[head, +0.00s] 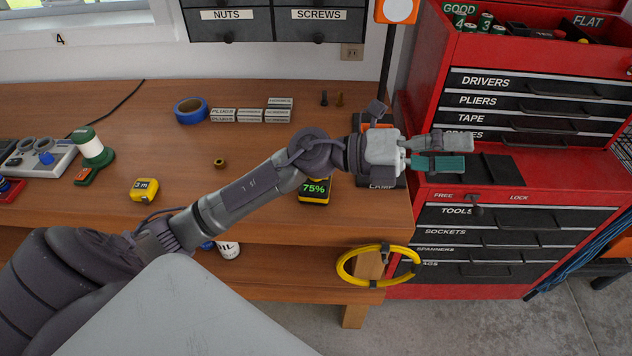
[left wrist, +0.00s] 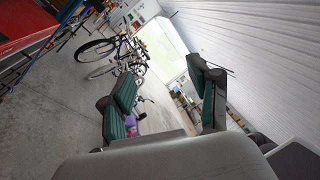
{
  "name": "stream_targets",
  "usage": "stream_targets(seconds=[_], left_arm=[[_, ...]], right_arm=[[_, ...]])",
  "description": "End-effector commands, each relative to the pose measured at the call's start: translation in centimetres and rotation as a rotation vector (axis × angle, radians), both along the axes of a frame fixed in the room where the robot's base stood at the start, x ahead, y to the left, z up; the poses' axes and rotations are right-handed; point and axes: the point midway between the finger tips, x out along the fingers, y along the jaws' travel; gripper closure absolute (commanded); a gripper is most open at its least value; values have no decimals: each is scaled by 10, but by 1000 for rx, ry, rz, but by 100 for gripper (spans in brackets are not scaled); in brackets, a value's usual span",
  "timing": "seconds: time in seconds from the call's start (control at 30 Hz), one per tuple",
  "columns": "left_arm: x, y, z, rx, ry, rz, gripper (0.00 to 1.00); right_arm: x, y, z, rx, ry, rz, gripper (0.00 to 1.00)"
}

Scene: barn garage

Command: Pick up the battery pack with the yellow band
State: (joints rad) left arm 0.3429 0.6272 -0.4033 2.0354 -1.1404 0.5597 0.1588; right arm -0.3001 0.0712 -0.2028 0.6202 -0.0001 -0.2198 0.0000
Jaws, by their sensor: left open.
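A black block with a green "75%" display and a yellow band (head: 314,197) sits near the front edge of the wooden bench and looks like the battery pack. My left forearm crosses above it and hides its back part. My left gripper (head: 440,153) is open and empty, to the right of and beyond the pack, over the red tool chest. Its fingers point right, away from the pack. In the left wrist view the open fingers (left wrist: 163,100) have nothing between them, and the pack is not seen there. My right gripper is not in view.
A base labelled "LAMP" (head: 383,185) stands right of the pack, partly hidden by my gripper. A yellow tape measure (head: 144,190), blue tape roll (head: 191,110) and small labelled blocks (head: 250,114) lie on the bench (head: 110,125). A yellow cable coil (head: 378,264) hangs at its front.

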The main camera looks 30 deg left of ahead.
Motion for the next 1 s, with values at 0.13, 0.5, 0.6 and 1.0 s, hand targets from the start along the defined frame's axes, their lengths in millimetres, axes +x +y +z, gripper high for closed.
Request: stream_targets(seconds=[0.13,0.5,0.6,1.0], left_arm=[[0,20,-48,533,-116,-167,39],[20,230,-85,1549,150,-172,39],[17,261,-78,1648,227,-148,39],[20,271,-132,1691,271,-144,39]], right_arm=[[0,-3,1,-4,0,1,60],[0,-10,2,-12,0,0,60],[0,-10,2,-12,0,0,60],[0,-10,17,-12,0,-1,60]])
